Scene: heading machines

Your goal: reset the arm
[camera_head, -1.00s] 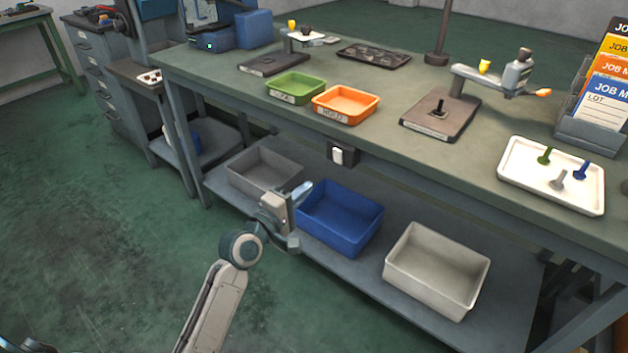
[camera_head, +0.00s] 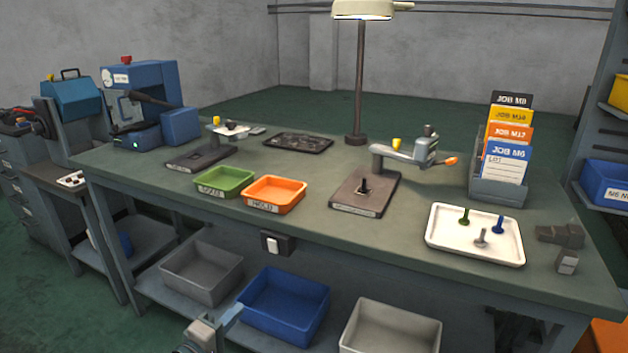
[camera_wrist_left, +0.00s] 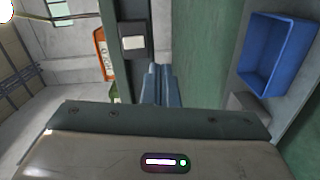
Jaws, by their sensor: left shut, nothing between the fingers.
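My left gripper (camera_head: 232,316) shows at the bottom of the head view, in front of the bench's lower shelf and near the blue bin (camera_head: 284,305). Its jaws are shut and empty. In the left wrist view the closed fingers (camera_wrist_left: 160,86) point away from the camera, with the blue bin (camera_wrist_left: 278,52) to their right. Most of my left arm is below the edge of the head view. My right gripper is in neither view.
Grey (camera_head: 202,273) and pale (camera_head: 390,328) bins flank the blue one.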

